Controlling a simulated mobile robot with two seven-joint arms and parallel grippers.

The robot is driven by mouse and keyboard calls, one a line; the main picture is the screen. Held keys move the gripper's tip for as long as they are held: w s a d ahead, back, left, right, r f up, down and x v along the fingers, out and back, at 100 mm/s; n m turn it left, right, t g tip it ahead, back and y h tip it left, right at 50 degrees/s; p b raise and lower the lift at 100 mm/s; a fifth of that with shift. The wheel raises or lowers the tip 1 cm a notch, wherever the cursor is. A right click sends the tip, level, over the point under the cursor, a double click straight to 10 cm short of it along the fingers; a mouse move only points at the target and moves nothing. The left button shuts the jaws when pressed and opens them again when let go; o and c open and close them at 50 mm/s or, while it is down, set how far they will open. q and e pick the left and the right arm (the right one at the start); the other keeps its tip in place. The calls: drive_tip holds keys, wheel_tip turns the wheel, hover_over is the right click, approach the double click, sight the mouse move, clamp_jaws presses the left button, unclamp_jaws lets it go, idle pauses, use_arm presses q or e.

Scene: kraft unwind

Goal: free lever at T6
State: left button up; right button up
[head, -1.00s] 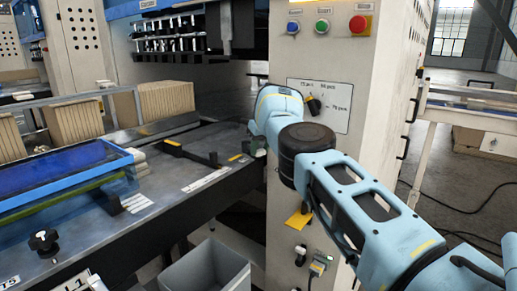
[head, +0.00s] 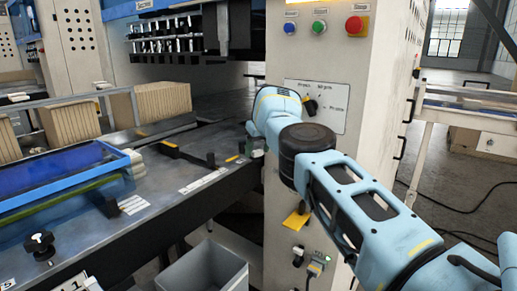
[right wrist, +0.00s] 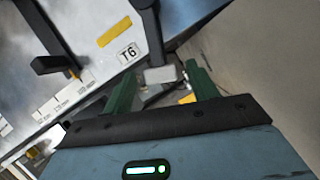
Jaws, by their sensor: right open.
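The T6 label (right wrist: 128,52) is on the metal table face in the right wrist view, beside a yellow strip (right wrist: 115,32). A dark lever (right wrist: 147,25) with a pale grey block at its end (right wrist: 160,75) comes down from the top of that view. My right gripper (right wrist: 163,71) is open, with one green finger on each side of the block's end. Gaps show on both sides; contact cannot be told. In the head view my right wrist (head: 277,110) hides most of the gripper beside the table's end. My left gripper is not in view.
A control cabinet (head: 345,180) with buttons and a dial (head: 310,106) stands close by my right arm. Another black lever (right wrist: 50,62) is near a printed scale. A grey bin (head: 205,268) stands below the table edge (head: 120,240).

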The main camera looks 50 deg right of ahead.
drive_tip(key=shift+s+r, duration=0.15)
drive_tip(key=shift+r, duration=0.45)
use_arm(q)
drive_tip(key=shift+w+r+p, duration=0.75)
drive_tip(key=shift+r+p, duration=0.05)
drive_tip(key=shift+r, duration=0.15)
use_arm(e)
drive_tip(key=v, duration=0.6)
drive_tip(key=shift+s+r, duration=0.2)
drive_tip(key=shift+s, duration=0.05)
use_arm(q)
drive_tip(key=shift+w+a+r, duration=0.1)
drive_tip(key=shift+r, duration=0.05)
use_arm(e)
drive_tip(key=shift+a, duration=0.1)
